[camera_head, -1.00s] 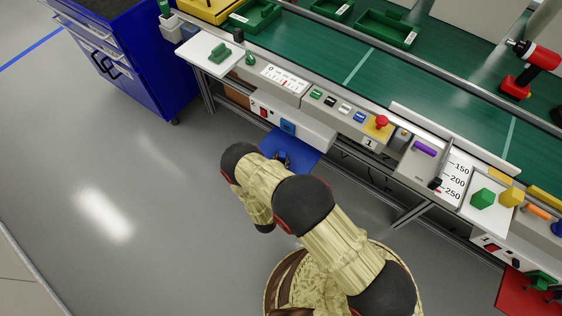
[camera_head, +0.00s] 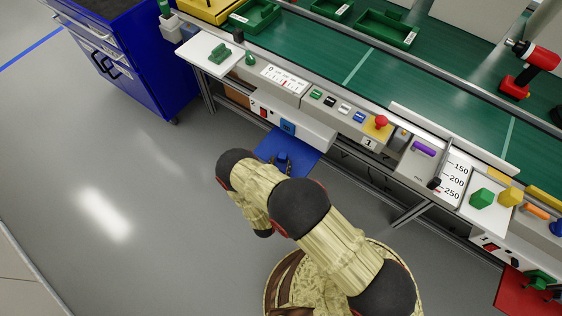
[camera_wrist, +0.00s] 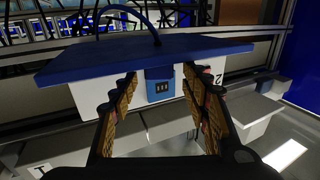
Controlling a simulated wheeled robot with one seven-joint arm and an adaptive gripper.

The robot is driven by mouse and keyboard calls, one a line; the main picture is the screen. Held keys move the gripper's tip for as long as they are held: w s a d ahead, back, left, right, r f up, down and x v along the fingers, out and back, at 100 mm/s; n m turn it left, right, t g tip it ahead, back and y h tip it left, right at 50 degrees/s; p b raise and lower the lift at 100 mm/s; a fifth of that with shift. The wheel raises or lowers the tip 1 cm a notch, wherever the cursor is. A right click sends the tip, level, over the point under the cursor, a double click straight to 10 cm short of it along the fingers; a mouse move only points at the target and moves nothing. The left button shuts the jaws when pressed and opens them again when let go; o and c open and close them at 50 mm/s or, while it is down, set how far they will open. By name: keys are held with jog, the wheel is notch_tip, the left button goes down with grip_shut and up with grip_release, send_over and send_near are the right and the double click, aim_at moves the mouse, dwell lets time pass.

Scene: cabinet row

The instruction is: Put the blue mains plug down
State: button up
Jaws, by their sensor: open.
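The blue mains plug (camera_head: 282,158) is a small dark blue shape on the blue shelf (camera_head: 302,157), low at the front of the bench. In the wrist view, the blue shelf (camera_wrist: 100,64) crosses the upper part, and a blue cord (camera_wrist: 128,10) arcs to it. A blue block (camera_wrist: 159,73) with three dark slots shows between my fingertips; I cannot tell plug from the socket behind it. My gripper (camera_wrist: 160,92) is open, its padded fingers apart on both sides of the block, with no clear contact. My arm hides the gripper in the head view.
A white box (camera_head: 305,130) with a blue socket (camera_head: 288,127) and a red switch stands behind the shelf. The bench console (camera_head: 330,107) runs above it. A blue cabinet (camera_head: 125,60) stands at the left. The grey floor (camera_head: 150,200) at the left is clear.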

jog(key=p+v, duration=0.2)
jog(key=v, duration=0.8)
jog(key=w+a+r+m+g+y, duration=0.1)
jog(key=w+a+r+g, duration=0.1)
jog(key=w+a+r, duration=0.5)
jog(key=w+a+r+m+g+y, duration=0.1)
jog(key=w+a+r+m+g, duration=0.15)
jog(key=w+r, duration=0.4)
jog(key=w+r+n+g+y, duration=0.1)
jog(key=w+r+y, duration=0.15)
jog(key=r, duration=0.85)
jog(key=w+r+n+g+y, duration=0.15)
jog(key=w+r, duration=0.25)
jog(key=r, duration=0.7)
jog(key=s+d+r+n+g+y, duration=0.1)
jog(key=s+d+r, duration=0.55)
jog(key=r, duration=0.25)
jog(key=s+d+r+n+g+y, duration=0.1)
jog(key=s+d+r+n+g, duration=0.1)
jog(key=s+d+r, duration=0.45)
jog(key=s+d+r+g+h, duration=0.1)
jog(key=s+d+r, duration=0.2)
jog(key=s+d, duration=0.5)
jog(key=s+d+r+n+h, duration=0.1)
jog(key=s+d+r, duration=0.3)
jog(key=s+d, duration=0.4)
jog(key=s+h, duration=0.1)
jog(key=s, duration=0.5)
jog(key=shift+g, duration=0.4)
jog(key=shift+p, duration=0.3)
